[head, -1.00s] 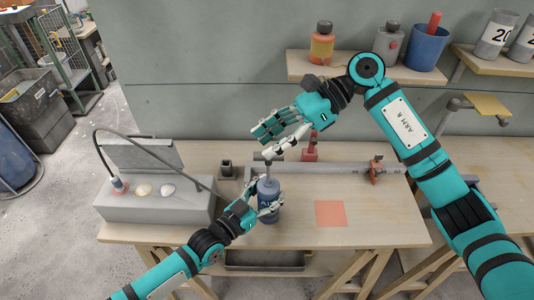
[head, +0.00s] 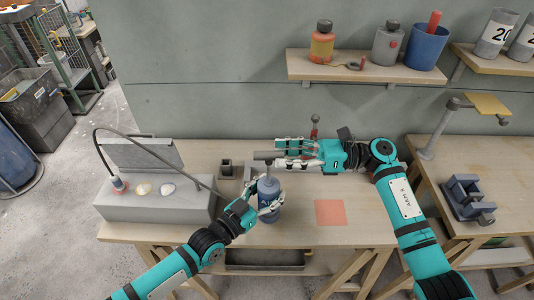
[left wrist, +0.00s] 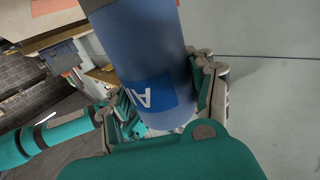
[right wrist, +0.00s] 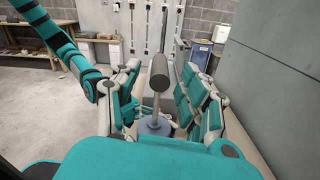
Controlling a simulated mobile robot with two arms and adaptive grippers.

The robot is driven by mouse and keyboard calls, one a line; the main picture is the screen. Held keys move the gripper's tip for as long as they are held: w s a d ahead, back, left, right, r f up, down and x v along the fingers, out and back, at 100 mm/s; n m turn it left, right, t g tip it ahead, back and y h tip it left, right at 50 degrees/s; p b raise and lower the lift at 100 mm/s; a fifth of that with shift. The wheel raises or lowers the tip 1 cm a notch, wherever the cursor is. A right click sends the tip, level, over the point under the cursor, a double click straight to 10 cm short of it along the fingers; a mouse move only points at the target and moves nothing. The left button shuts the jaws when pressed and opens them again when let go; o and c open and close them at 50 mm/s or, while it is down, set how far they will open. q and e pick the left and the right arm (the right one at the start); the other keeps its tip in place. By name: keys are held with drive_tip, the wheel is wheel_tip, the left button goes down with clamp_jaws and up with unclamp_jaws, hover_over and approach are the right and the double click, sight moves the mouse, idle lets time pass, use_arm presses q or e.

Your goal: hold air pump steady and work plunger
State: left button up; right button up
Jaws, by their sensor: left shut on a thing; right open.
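The blue air pump (head: 268,192) stands upright on the wooden workbench. My left gripper (head: 266,206) is shut around its body. The pump's dark grey plunger handle (head: 267,155) is a crossbar on a thin rod, raised above the body. My right gripper (head: 288,153) is open at handle height. In the right wrist view the handle (right wrist: 159,73) sits between and ahead of its spread fingers, with the pump top below.
A grey box (head: 150,207) with a hose and oval pieces stands at the bench's left. A salmon square (head: 330,212) lies right of the pump. A shelf (head: 345,72) with bottles and a blue bucket (head: 427,48) hangs above. A vise (head: 466,194) sits on the right bench.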

sight(267, 155)
drive_tip(key=shift+a, duration=2.2)
drive_tip(key=shift+c, duration=0.3)
clamp_jaws()
